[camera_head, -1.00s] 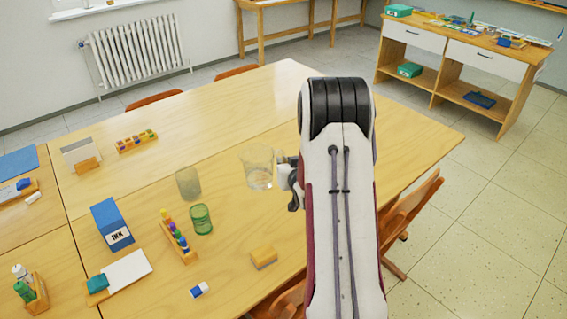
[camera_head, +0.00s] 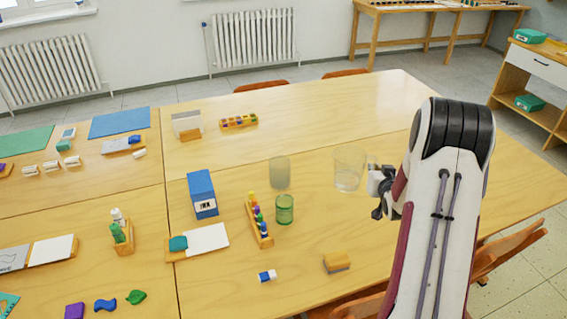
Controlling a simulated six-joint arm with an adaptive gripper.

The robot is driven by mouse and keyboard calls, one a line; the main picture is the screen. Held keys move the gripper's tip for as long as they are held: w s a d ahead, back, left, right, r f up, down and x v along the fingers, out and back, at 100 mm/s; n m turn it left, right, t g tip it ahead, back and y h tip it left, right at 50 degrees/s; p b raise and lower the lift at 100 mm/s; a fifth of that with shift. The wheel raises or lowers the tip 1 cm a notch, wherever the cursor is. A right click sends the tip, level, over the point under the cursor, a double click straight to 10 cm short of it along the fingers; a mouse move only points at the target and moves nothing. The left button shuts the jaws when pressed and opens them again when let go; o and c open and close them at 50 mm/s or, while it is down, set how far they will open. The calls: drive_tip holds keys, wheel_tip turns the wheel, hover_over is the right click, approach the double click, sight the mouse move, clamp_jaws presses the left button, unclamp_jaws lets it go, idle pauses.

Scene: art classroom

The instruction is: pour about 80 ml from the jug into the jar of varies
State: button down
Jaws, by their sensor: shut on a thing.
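A clear glass vessel (camera_head: 349,168), which looks like the jug, is upright at my gripper (camera_head: 372,179) on the right half of the table. My gripper is shut on its right side, and the fingertips are partly hidden. I cannot tell whether its base touches the table or whether it holds liquid. To its left stands a greyish, cloudy glass jar (camera_head: 280,172). A shorter green glass jar (camera_head: 285,209) stands nearer, just in front of the greyish one. Both are upright and apart from my gripper. Nothing visible marks which jar the task means.
A wooden rack of coloured pegs (camera_head: 260,222) stands left of the green jar. A blue ink box (camera_head: 202,194) is further left. A yellow sponge-like block (camera_head: 337,262) and an eraser (camera_head: 267,276) lie in front. The table (camera_head: 345,110) is clear behind the vessel.

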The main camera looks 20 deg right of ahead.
drive_tip(key=shift+w+a+f+n+t+y, duration=0.15)
drive_tip(key=shift+w+f+n+y, duration=1.05)
drive_tip(key=shift+w, duration=2.65)
drive_tip(key=shift+w+a+f+n+t+y, duration=0.15)
drive_tip(key=shift+w+f+n+y, duration=1.05)
drive_tip(key=shift+w, duration=2.7)
drive_tip(key=shift+w+f+n+t+y, duration=0.25)
drive_tip(key=shift+w+f+y, duration=1)
drive_tip(key=shift+w, duration=2.6)
drive_tip(key=shift+w+f+h, duration=0.1)
drive_tip(key=shift+f+h, duration=0.35)
drive_tip(key=shift+f, duration=0.1)
drive_tip(key=shift+r, duration=0.1)
drive_tip(key=a+r+n+t+h+b, duration=0.1)
drive_tip(key=a+r+n+h, duration=0.1)
drive_tip(key=a+r+n, duration=0.2)
drive_tip(key=s+a+r+n+h+b, duration=0.1)
drive_tip(key=a+r+n, duration=0.3)
drive_tip(key=r, duration=0.6)
drive_tip(key=shift+a+t+h, duration=0.35)
drive_tip(key=shift+a+h, duration=0.05)
drive_tip(key=shift+h, duration=0.4)
